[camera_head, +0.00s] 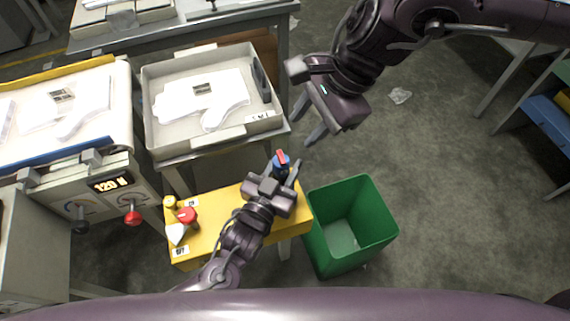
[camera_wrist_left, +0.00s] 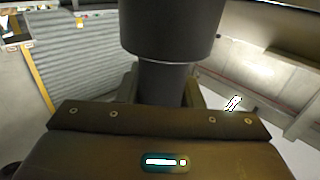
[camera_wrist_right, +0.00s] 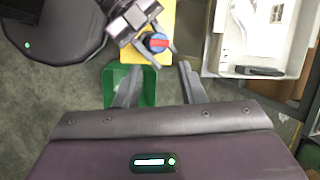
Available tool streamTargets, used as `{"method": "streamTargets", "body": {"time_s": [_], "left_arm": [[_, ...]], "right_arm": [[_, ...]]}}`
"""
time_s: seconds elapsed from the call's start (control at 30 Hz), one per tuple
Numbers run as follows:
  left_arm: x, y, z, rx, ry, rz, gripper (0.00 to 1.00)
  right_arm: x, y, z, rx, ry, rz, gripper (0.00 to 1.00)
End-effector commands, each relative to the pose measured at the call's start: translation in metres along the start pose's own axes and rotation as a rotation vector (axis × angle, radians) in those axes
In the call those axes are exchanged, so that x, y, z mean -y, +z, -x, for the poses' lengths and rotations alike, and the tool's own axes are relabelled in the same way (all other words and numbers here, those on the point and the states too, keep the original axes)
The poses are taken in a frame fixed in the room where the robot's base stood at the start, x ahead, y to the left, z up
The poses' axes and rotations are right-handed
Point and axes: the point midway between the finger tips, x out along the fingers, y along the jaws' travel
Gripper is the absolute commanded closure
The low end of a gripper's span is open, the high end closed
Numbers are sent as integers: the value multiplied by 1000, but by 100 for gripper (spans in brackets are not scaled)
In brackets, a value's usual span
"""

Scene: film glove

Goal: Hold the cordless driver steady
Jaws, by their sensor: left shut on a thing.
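My left gripper (camera_head: 282,172) is shut on the cordless driver, over the yellow bench top. The driver's blue end with a red strip (camera_head: 281,160) shows between the fingers in the head view, and also in the right wrist view (camera_wrist_right: 156,42). In the left wrist view a dark cylindrical part of the driver (camera_wrist_left: 170,35) stands between the fingers; the rest of the driver is hidden. My right gripper (camera_head: 310,120) is open and empty, above and to the right of the left one in the head view. Its two fingers are spread apart in the right wrist view (camera_wrist_right: 160,85).
A yellow bench (camera_head: 215,205) carries a red-topped thing (camera_head: 187,215) and a white cone (camera_head: 175,234) at its left. A green bin (camera_head: 322,237) stands to its right. A grey tray (camera_head: 153,132) holds white glove shapes and a black object (camera_head: 262,78). Open floor lies at right.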

Motion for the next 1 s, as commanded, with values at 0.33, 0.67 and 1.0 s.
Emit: {"method": "streamTargets", "body": {"time_s": [0.33, 0.67, 1.0], "left_arm": [[0, 0, 0, 0, 0, 0, 99], [0, 0, 0, 0, 0, 0, 99], [0, 0, 0, 0, 0, 0, 99]], "right_arm": [[0, 3, -2, 37, 17, -101, 91], [6, 15, -7, 271, 226, -916, 100], [8, -12, -3, 387, 693, -1902, 100]]}}
